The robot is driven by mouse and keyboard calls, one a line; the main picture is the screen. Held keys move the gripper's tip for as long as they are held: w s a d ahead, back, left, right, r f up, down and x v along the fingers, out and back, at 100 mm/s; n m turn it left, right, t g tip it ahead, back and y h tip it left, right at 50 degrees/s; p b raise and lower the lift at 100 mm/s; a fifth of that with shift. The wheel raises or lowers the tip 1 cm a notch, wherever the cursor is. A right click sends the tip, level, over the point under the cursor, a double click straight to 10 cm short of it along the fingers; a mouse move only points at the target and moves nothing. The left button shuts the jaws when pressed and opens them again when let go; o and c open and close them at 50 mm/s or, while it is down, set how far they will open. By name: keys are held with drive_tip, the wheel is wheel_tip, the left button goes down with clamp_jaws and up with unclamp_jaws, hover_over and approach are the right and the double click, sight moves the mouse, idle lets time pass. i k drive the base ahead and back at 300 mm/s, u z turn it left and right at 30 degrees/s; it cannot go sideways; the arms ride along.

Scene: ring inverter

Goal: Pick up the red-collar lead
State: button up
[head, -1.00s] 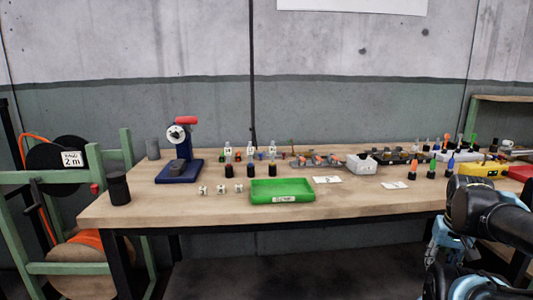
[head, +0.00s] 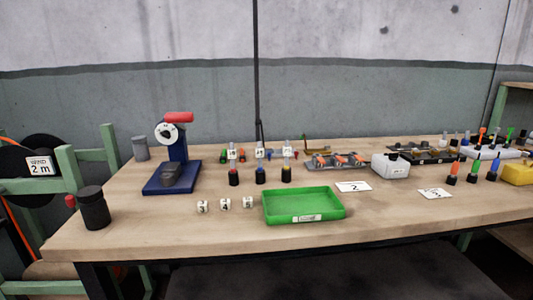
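The lead's details are too small to make out. My gripper is not in view.
The green tray (head: 303,217) and several small numbered blocks (head: 225,204) lie in front of the row. A blue press with a red handle (head: 171,178) stands left. A grey fixture (head: 335,163) and white box (head: 390,166) stand right. The bench's front is mostly clear.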

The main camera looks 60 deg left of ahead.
sight(232, 151)
drive_tip(key=u, duration=0.05)
drive_tip(key=k, duration=0.5)
drive_tip(key=u, duration=2.05)
